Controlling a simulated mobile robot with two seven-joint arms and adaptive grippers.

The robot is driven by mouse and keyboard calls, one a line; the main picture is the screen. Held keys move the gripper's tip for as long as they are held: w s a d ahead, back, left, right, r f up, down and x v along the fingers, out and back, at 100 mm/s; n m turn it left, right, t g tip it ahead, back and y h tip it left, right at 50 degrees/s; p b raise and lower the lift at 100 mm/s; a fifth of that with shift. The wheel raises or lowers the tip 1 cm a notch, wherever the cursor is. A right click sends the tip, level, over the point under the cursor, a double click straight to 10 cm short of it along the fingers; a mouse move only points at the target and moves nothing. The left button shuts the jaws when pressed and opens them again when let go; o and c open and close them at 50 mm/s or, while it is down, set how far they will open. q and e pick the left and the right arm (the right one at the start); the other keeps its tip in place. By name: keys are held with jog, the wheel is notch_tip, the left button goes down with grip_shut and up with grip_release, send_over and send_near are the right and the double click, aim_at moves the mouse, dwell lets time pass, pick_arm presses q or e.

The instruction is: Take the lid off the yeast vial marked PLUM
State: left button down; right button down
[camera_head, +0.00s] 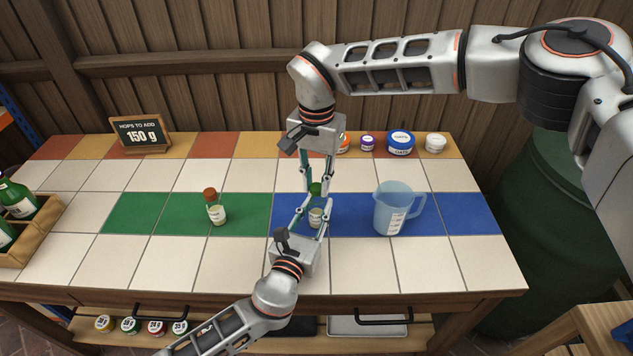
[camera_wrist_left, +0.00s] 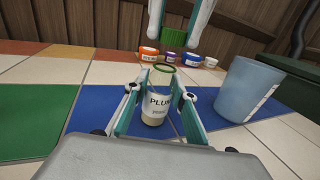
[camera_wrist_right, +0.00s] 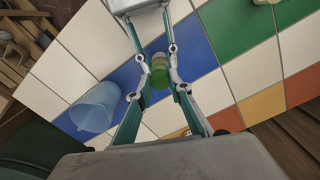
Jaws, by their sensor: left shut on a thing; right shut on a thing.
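The PLUM vial (camera_wrist_left: 155,107), a clear vial with a white label and a green ring at its mouth, stands upright over the blue tiles. My left gripper (camera_head: 316,217) is shut around it, one finger on each side. Its green lid (camera_wrist_left: 174,37) is off the mouth, held above and apart from the vial. My right gripper (camera_head: 315,187) is shut on the lid, pointing down from above. In the right wrist view the green lid (camera_wrist_right: 158,83) sits between the fingers, with the vial partly hidden behind it.
A blue measuring jug (camera_head: 393,210) stands close to the right. Another vial (camera_head: 217,213) with an orange-brown top stands on the green tiles. Several tubs (camera_head: 400,143) line the back edge. A bottle crate (camera_head: 38,225) is at the left. The front white tiles are mostly clear.

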aim_at(317, 186)
jog(key=shift+r, duration=2.05)
pick_arm(q)
jog(key=c, duration=1.6)
grip_release()
